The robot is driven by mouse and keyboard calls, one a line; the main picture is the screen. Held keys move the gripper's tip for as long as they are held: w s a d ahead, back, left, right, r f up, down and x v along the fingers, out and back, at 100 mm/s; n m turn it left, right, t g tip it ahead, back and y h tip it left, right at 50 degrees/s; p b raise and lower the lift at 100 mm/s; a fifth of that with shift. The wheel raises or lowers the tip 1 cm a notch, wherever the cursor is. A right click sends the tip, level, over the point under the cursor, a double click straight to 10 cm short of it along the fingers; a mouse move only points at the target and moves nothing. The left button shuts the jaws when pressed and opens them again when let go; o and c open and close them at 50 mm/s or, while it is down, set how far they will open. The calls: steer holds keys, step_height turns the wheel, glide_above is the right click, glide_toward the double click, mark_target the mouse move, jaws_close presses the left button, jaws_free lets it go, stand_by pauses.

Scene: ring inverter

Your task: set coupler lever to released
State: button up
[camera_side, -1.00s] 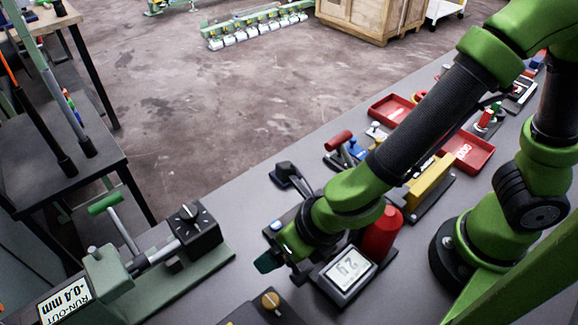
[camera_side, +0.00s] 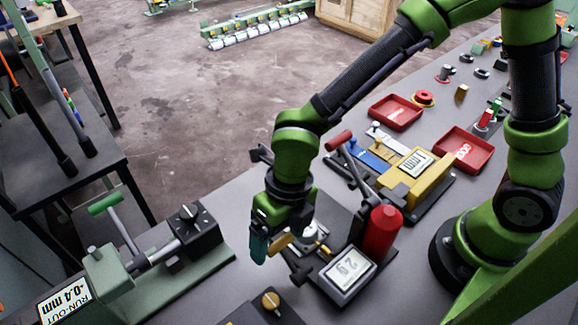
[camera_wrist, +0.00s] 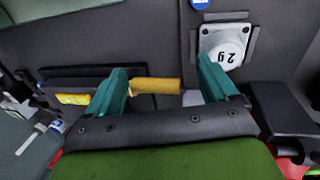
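My gripper (camera_side: 274,240) is open, fingers pointing down, near the digital scale. In the wrist view, a yellow cylindrical handle (camera_wrist: 157,86) lies between the open fingers, with a gap on the right; whether the left finger touches it is unclear. The handle also shows beside the fingertips in the side view (camera_side: 279,243). No label marks the coupler lever, so I cannot tell which lever it is. A red-handled lever (camera_side: 338,140) stands tilted behind, and a green-handled lever (camera_side: 104,204) is at the left. My wrist partly hides the black lever (camera_side: 261,154).
The scale display (camera_side: 350,270) and a red cylinder (camera_side: 382,232) stand close right of my gripper. A yellow gauge block (camera_side: 420,180) and red trays (camera_side: 396,112) lie further back. A dark box with a yellow knob (camera_side: 270,301) is in front.

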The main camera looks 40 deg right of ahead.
steer(key=d+r, duration=0.3)
steer(key=r, duration=1.1)
steer(key=s+d+r+n+t, duration=0.1)
steer(key=d+r+n+t, duration=0.1)
steer(key=d+n, duration=0.8)
steer(key=s+d+r+n+t, duration=0.1)
steer(key=d+n+t, duration=0.4)
steer(key=d+n, duration=0.6)
steer(key=n, duration=1)
steer(key=shift+r+n, duration=0.3)
steer(key=shift+r, duration=0.05)
steer(key=shift+s, duration=0.1)
